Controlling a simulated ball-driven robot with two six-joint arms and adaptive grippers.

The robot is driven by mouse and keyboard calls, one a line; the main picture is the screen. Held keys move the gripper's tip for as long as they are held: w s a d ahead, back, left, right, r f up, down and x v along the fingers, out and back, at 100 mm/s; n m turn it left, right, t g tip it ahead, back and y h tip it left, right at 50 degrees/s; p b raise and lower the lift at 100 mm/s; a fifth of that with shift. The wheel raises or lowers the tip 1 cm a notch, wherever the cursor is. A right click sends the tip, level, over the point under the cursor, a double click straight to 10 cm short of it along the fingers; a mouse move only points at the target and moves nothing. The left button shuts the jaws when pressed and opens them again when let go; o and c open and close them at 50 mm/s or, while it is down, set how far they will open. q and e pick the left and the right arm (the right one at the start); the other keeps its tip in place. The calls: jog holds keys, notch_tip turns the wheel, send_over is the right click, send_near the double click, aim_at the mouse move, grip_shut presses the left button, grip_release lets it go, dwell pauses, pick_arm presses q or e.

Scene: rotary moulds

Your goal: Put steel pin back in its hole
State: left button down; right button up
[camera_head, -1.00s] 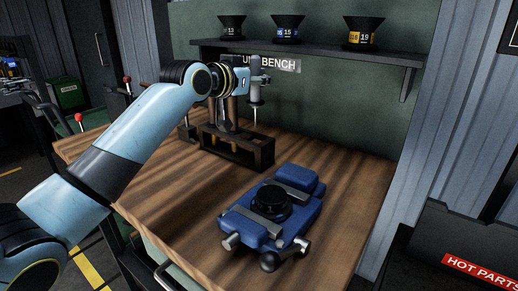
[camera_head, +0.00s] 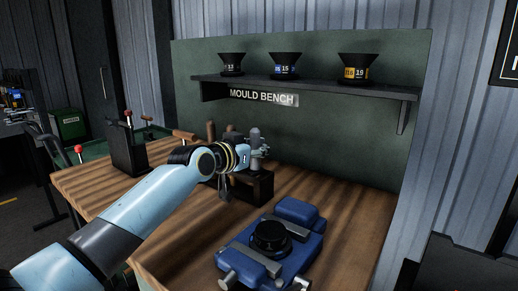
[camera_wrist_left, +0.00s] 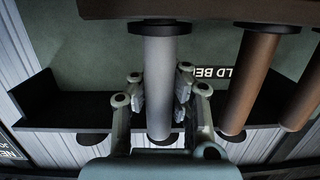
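The steel pin (camera_head: 255,134) is a grey cylinder standing upright at the dark rack (camera_head: 262,188) on the wooden bench. In the left wrist view, which looks inverted, the steel pin (camera_wrist_left: 159,80) meets the dark block (camera_wrist_left: 205,10) at a dark collar. Its lower shank is hidden. My left gripper (camera_head: 260,152) is low over the rack. In the left wrist view the finger pads of my left gripper (camera_wrist_left: 160,88) lie on either side of the pin, apparently against it. Brown-handled pins (camera_wrist_left: 252,80) stand beside it in the same block. My right gripper is not in view.
A blue mould (camera_head: 285,262) with a black round top (camera_head: 270,238) lies on the bench in front. A dark holder (camera_head: 127,152) stands at the left. Above, a shelf (camera_head: 310,88) carries numbered black funnels. Bare wood (camera_head: 345,215) lies right of the mould.

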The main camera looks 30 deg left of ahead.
pick_arm(q)
jog(key=shift+f, duration=0.25)
jog(key=c, duration=1.5)
grip_release()
jog(key=shift+o, duration=0.2)
jog(key=shift+r, duration=0.1)
jog(key=shift+s+r+p, duration=0.15)
jog(key=shift+r+p, duration=0.3)
jog(key=shift+r, duration=0.1)
jog(key=s+a+r+p, duration=0.1)
jog(key=s, duration=1)
jog(key=shift+s+a+r, duration=0.15)
jog(key=shift+s+r, duration=0.1)
jog(key=shift+r, duration=0.1)
jog(key=shift+f, duration=0.1)
